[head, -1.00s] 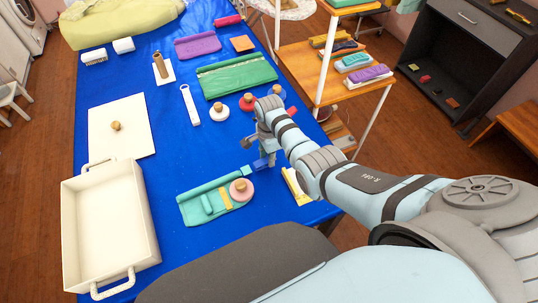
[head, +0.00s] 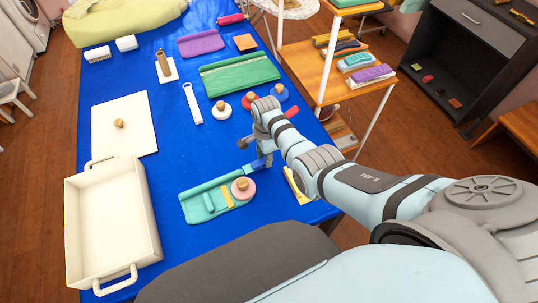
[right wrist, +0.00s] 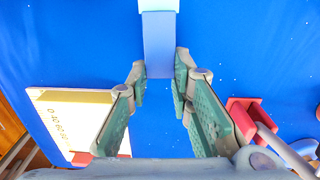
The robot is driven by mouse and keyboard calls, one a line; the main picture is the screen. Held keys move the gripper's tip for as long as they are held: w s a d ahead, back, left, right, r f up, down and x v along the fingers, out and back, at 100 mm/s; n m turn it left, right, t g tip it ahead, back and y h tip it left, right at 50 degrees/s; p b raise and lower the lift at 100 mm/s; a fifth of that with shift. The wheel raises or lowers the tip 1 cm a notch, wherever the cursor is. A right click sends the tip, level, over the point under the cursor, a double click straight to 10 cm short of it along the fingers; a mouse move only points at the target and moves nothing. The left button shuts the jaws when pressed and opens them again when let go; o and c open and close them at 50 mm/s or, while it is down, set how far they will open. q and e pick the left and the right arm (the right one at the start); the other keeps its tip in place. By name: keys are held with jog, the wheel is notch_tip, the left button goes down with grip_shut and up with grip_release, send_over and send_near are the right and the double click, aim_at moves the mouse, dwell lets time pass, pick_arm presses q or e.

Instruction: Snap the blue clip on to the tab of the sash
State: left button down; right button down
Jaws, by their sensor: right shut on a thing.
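The teal sash (head: 199,206) lies folded on the blue-covered table, with a yellow band across it and a pink disc weight (head: 243,189) on it. Its narrow end points up and right toward my right gripper (head: 264,164). The right gripper reaches down at the table's right side, shut on the blue clip (head: 256,165). In the right wrist view the clip (right wrist: 158,45) sticks out ahead from between the fingertips (right wrist: 160,78). Its far end meets the pale teal tab (right wrist: 158,5) at the top edge; I cannot tell whether they are snapped together. My left gripper is out of view.
A cream tray (head: 68,235) stands at the left front. A yellow-and-white card (right wrist: 75,125) lies near the right gripper. A red block (right wrist: 243,110) is on its other side. A shelf (head: 345,75) stands beyond the table.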

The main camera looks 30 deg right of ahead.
jog(key=shift+a, duration=0.75)
jog(key=c, duration=1.4)
grip_release()
jog(key=shift+o, duration=0.2)
jog(key=shift+r, duration=0.1)
notch_tip(320, 180, up, 12)
